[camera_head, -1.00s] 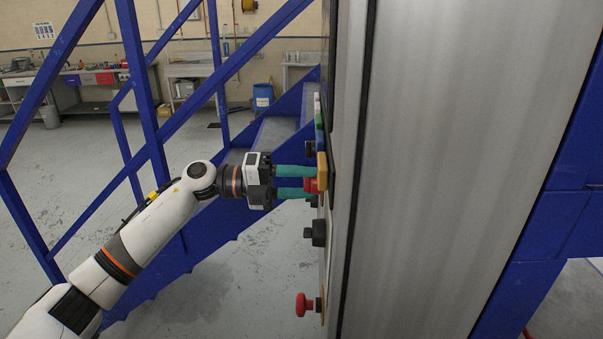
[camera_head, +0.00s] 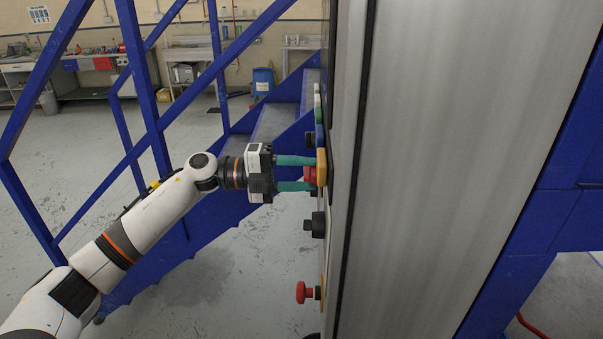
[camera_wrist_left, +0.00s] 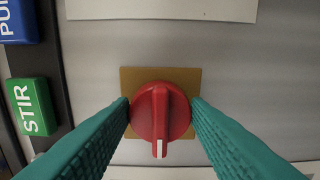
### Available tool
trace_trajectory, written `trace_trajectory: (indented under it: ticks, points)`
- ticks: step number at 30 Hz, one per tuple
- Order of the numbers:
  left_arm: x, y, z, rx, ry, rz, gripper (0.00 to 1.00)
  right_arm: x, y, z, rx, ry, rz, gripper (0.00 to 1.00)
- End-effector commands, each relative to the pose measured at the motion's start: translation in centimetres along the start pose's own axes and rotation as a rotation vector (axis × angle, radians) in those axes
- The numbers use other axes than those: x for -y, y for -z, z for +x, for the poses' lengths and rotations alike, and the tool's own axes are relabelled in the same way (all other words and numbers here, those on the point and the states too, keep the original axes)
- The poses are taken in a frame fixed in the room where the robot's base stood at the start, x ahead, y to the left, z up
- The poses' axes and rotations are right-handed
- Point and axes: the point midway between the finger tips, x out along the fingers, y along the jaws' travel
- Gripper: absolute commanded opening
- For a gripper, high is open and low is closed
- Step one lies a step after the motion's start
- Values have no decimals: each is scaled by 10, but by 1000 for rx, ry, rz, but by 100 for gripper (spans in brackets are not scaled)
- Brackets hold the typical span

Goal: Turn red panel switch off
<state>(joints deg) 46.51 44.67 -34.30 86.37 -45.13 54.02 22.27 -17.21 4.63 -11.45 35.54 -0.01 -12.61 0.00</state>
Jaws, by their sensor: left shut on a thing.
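The red panel switch (camera_wrist_left: 160,112) is a round red knob with a raised grip and a white mark on a yellow plate (camera_wrist_left: 186,77). In the left wrist view its grip stands upright in the picture, white mark at the lower end. In the head view the red switch (camera_head: 310,176) shows edge-on at the panel. My left gripper (camera_wrist_left: 160,108) has its green fingers on either side of the knob, shut on it; in the head view it (camera_head: 312,173) reaches the panel from the left. My right gripper is not in view.
A green STIR button (camera_wrist_left: 30,106) and a blue button (camera_wrist_left: 18,20) sit left of the switch. Below it in the head view are a black knob (camera_head: 314,225) and a red mushroom button (camera_head: 304,292). Blue stairs (camera_head: 270,125) with railings stand behind my arm.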

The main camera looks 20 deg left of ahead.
Motion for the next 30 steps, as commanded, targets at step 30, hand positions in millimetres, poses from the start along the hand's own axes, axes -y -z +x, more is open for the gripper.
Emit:
trace_trajectory:
  ticks: [30]
  points:
    - [5,1,-99,-3,1,1,64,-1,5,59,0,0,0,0]
